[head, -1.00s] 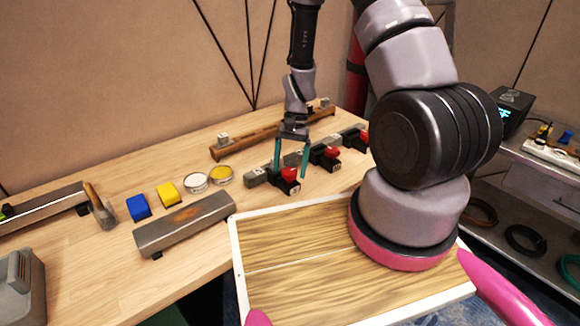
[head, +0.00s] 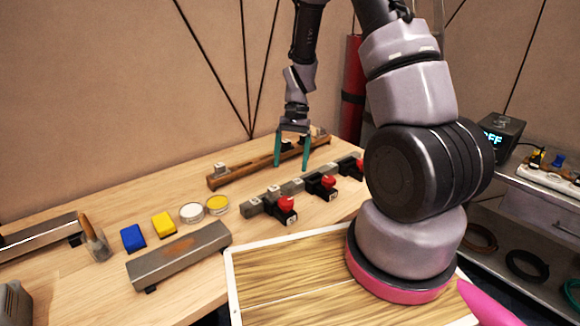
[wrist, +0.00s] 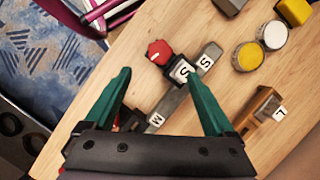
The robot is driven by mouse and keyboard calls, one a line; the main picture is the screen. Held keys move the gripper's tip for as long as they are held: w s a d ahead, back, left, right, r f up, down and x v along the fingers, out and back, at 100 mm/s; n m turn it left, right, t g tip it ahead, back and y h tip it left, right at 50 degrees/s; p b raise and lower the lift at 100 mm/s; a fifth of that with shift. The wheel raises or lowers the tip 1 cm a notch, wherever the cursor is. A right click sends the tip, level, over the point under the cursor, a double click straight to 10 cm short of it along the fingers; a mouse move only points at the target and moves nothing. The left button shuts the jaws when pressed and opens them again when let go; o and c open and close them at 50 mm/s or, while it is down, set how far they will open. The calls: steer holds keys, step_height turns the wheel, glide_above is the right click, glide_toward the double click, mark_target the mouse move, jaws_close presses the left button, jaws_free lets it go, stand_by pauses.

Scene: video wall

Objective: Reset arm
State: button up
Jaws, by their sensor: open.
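My gripper (head: 292,150) has two teal fingers, spread apart with nothing between them. In the head view it hangs above the table, over the area between the wooden rail and the row of grey blocks with red knobs. In the wrist view my gripper (wrist: 160,100) shows both fingers above a grey bar (wrist: 172,98) with lettered white tiles. A red knob (wrist: 159,52) on a black block lies beyond the fingertips. My arm rises at the right of the head view and bends over the table.
The wooden table (head: 80,285) holds a wooden rail (head: 230,176), a grey bar (head: 180,255), a blue block (head: 133,238), a yellow block (head: 163,225) and two round tins (head: 217,205). A shelf (head: 540,185) with a dark display box (head: 497,135) stands at the right.

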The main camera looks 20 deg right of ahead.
step_height(320, 180, up, 21)
steer(key=s+d+n+t, duration=0.1)
steer(key=s+t, duration=0.2)
steer(key=t, duration=0.2)
steer(key=s+d+r+n+t, duration=0.1)
steer(key=s+r+t, duration=0.4)
steer(key=s+r, duration=0.6)
steer(key=shift+s+d+r+n+t, duration=0.35)
steer(key=shift+d+r, duration=0.35)
steer(key=shift+r, duration=0.25)
